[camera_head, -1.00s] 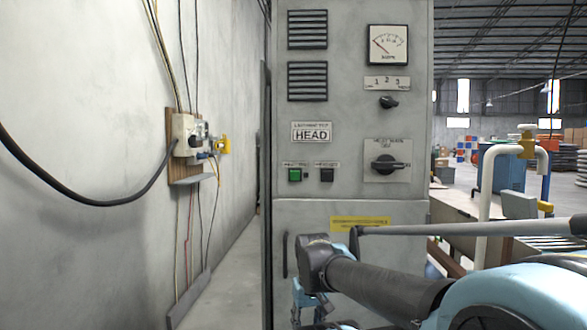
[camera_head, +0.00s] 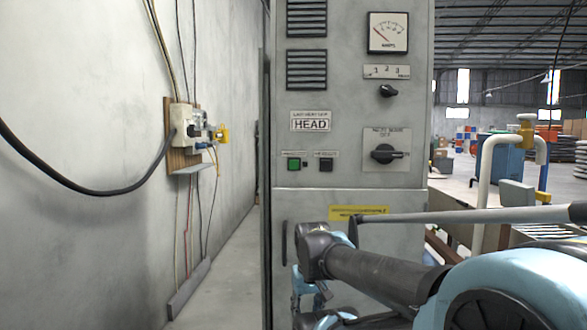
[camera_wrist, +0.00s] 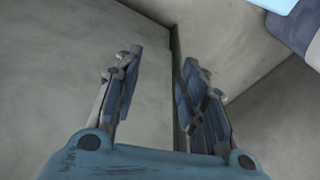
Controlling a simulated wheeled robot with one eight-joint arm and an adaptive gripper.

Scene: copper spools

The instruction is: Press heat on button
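The grey control cabinet (camera_head: 350,105) stands ahead in the head view. A black rotary knob (camera_head: 384,154) is further right. My gripper (camera_head: 309,300) hangs low in front of the cabinet's lower part, below the buttons and apart from them. In the wrist view, my gripper (camera_wrist: 160,85) has its two fingers spread apart with nothing between them; no button shows there.
A gauge (camera_head: 388,33) and a small selector knob (camera_head: 387,91) are higher on the cabinet. A wall box (camera_head: 187,135) with cables hangs at left. A white pipe (camera_head: 486,180) stands at right. My arm covers the lower right.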

